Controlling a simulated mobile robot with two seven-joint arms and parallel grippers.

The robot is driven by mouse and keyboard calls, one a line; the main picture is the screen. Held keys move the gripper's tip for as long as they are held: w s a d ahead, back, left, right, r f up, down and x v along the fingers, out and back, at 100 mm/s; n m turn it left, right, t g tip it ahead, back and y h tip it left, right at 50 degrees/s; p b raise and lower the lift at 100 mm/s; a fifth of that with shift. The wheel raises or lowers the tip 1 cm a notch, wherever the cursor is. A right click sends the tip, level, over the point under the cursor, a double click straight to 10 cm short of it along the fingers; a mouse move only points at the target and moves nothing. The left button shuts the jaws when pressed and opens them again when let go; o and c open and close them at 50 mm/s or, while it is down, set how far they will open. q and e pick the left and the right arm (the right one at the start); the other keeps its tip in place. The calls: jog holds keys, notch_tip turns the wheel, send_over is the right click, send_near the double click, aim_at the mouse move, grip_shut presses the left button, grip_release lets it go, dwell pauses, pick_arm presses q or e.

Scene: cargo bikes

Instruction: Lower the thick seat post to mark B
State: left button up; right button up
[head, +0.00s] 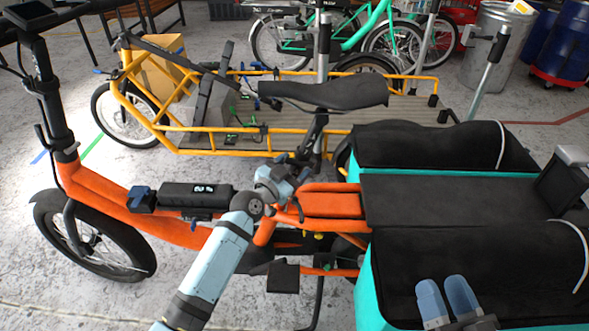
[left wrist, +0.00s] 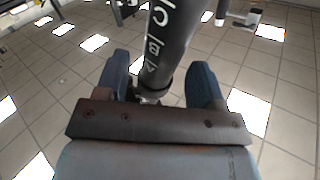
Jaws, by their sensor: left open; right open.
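The thick dark seat post (head: 315,137) rises from the orange bike frame and carries the black saddle (head: 326,94). In the left wrist view the post (left wrist: 172,40) shows white marks C, B and A. A is lowest in that picture, by the clamp area (left wrist: 150,92), with B above it and then C. My left gripper (head: 284,176) is at the foot of the post. In the wrist view its open fingers (left wrist: 158,82) lie on either side of the post, with gaps visible. My right gripper (head: 447,292) is open and empty above the front black bag.
Turquoise-sided black bags (head: 430,145) flank the dark rear deck (head: 455,195) on the right. A yellow cargo bike (head: 215,150) stands close behind. Open concrete floor lies at lower left.

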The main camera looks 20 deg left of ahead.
pick_arm(q)
jog(key=shift+w+d, duration=0.15)
jog(key=shift+w, duration=0.15)
grip_shut()
jog(key=f+b, duration=0.1)
jog(key=f, duration=0.1)
jog(key=a+f+b, duration=0.1)
jog(key=f+b, duration=0.1)
jog(key=shift+s+a+f, duration=0.15)
jog(key=shift+s+f, duration=0.05)
jog(key=shift+a+f+b, duration=0.2)
jog(key=shift+f+b, duration=0.1)
jog(key=shift+b, duration=0.05)
pick_arm(e)
jog(key=f+g, duration=0.1)
jog(key=f, duration=0.1)
jog(key=f+g, duration=0.1)
jog(key=f, duration=0.2)
jog(key=shift+w+a+f+n, duration=0.1)
jog(key=shift+w+a+n, duration=0.1)
jog(key=shift+n, duration=0.1)
pick_arm(q)
jog(key=shift+r, duration=0.1)
grip_release()
jog(key=shift+s, duration=0.1)
